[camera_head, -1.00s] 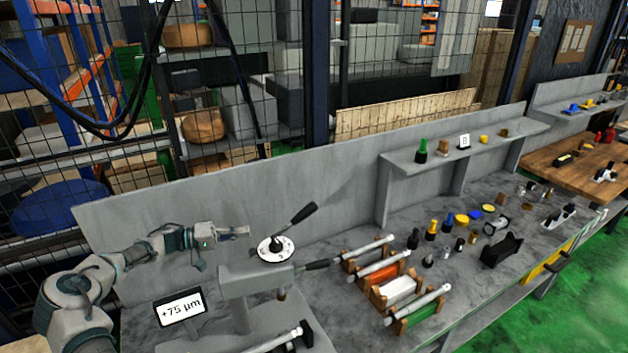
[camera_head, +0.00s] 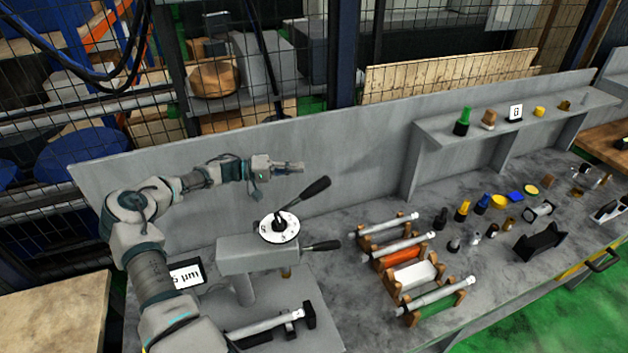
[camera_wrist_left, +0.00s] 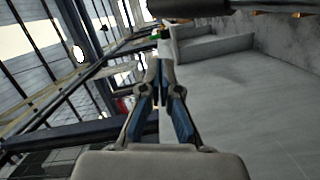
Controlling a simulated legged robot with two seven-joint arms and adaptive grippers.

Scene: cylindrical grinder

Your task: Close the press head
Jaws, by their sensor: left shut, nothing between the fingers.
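The press head (camera_head: 258,256) is a grey block on a post (camera_head: 243,288) at the left of the bench. On top it carries a white dial (camera_head: 278,227) with a black lever handle (camera_head: 313,189) pointing up and right. A second black handle (camera_head: 322,246) sticks out of its right side. My left gripper (camera_head: 301,168) is above and behind the dial, near the back panel, just left of the lever's tip. It looks apart from the lever. In the left wrist view its fingers (camera_wrist_left: 161,68) are together with nothing between them. A dark bar, perhaps the lever, crosses the top of that view. My right gripper is not seen.
A grey back panel (camera_head: 350,150) stands behind the bench. A bar (camera_head: 268,324) lies on the base below the press head. Wooden racks with rollers (camera_head: 411,277) stand to the right. Small parts and a shelf (camera_head: 470,141) are farther right. My left arm covers part of the label (camera_head: 187,275).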

